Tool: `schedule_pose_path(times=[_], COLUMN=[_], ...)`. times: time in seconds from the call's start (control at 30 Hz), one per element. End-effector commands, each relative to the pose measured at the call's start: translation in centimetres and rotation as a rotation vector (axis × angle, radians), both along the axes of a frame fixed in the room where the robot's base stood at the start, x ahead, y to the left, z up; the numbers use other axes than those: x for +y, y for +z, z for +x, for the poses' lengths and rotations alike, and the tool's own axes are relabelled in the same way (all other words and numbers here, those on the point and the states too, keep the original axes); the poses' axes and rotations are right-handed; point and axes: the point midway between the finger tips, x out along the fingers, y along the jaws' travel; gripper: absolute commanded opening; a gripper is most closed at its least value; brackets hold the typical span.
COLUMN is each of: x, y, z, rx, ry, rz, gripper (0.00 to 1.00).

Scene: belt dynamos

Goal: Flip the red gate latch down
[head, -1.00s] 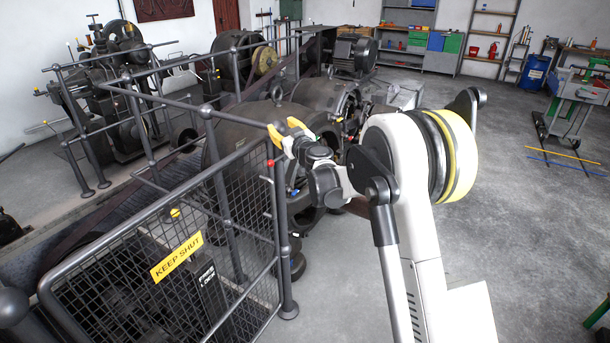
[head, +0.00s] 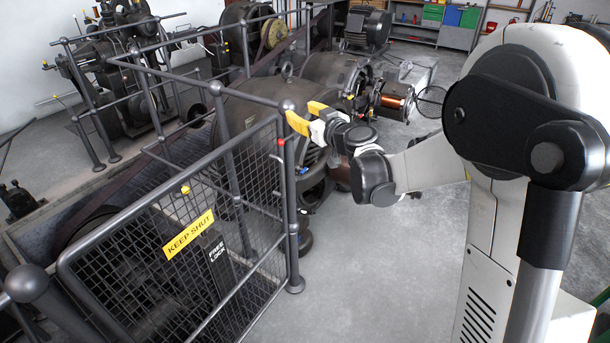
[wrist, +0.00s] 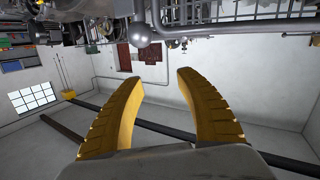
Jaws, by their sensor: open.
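The red gate latch (head: 280,142) is a small red-tipped piece at the upper right end of the mesh gate (head: 170,235), beside the round-topped corner post (head: 288,165). My gripper (head: 299,114), with yellow fingers, is just above and right of the latch in the head view. It appears apart from the latch, though depth is hard to judge. In the wrist view my gripper (wrist: 156,78) is open and empty between its fingers. That view is upside down. A ball-topped post (wrist: 143,32) hangs beyond the fingers; I cannot make out the latch there.
The gate carries a yellow KEEP SHUT sign (head: 188,235) and a FREE LOCK plate (head: 217,250). Grey rails (head: 185,105) run behind it around dark machines. A copper-wound machine (head: 396,98) stands beyond my arm. The grey floor (head: 370,270) right of the gate is clear.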

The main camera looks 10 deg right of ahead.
Motion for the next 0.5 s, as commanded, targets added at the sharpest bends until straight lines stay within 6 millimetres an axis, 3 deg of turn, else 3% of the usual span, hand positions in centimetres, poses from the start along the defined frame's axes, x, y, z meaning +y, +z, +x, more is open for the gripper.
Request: schedule_pose_path(times=[0.23, 0.5], x=[2.4, 4.1], y=[0.8, 0.2], z=[-4.9, -10.6], rx=[0.112, 0.25], ry=[0.054, 0.078], rz=[0.01, 0.015], gripper=[0.43, 0.43])
